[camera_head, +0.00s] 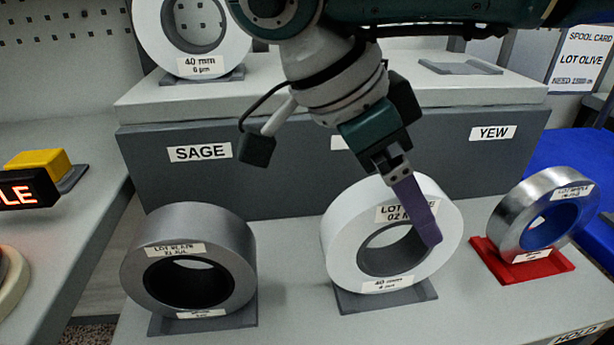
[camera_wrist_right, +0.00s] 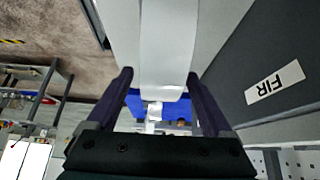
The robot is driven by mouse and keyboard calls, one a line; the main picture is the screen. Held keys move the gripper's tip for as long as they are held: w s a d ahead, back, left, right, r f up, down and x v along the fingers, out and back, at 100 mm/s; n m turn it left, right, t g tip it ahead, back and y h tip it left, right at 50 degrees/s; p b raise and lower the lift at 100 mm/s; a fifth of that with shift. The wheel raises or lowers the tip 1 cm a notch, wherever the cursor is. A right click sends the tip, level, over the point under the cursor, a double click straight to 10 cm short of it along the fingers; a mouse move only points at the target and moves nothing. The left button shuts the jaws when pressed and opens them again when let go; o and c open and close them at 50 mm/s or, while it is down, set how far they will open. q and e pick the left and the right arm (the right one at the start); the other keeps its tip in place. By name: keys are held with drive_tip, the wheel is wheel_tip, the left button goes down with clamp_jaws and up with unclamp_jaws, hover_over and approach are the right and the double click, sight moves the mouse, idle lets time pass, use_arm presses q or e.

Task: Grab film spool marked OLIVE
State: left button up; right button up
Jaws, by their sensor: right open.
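A white film spool (camera_head: 338,232) stands upright on a grey cradle in the middle of the front shelf. Its upper label starts "LOT O", with the rest behind my finger. My right gripper (camera_head: 428,232) comes down from above, with one purple finger in front of the spool's face. In the right wrist view, the white spool (camera_wrist_right: 165,45) lies between the two spread fingers of the right gripper (camera_wrist_right: 158,75), with gaps showing on both sides. The spool's far side is hidden in the head view. My left gripper is not in view.
A grey spool (camera_head: 238,240) stands at left and a metallic spool with a blue core (camera_head: 510,212) at right on a red cradle (camera_head: 545,268). Another white spool (camera_head: 236,45) sits on the raised step behind. A card reading "LOT OLIVE" (camera_head: 582,60) hangs at upper right.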

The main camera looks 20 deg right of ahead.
drive_tip(key=shift+x, duration=0.9)
drive_tip(key=shift+c, duration=0.2)
clamp_jaws()
